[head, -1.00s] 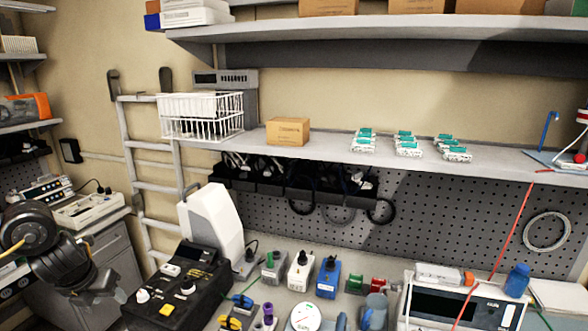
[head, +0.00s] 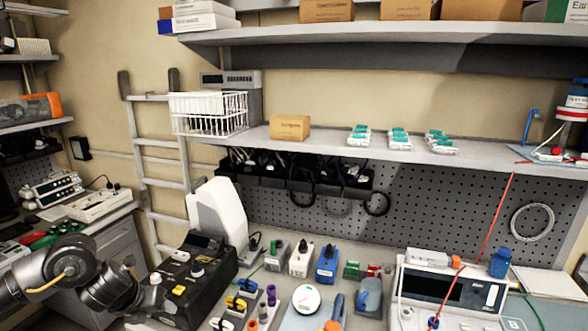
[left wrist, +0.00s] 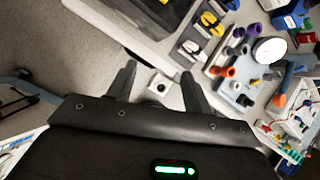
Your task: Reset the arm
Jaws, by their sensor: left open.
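My left arm (head: 62,268) comes in from the left edge in the head view. Its left gripper (head: 145,280) is at the lower left, in front of the black pump unit (head: 190,283). In the left wrist view the two fingers of the gripper (left wrist: 158,82) are spread apart with nothing held between them. A small white block with a dark round spot (left wrist: 158,84) shows beyond the fingers, on a grey surface. My right gripper is in neither view.
A shelf (head: 300,142) runs above. A ladder (head: 160,185) stands at the back left.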

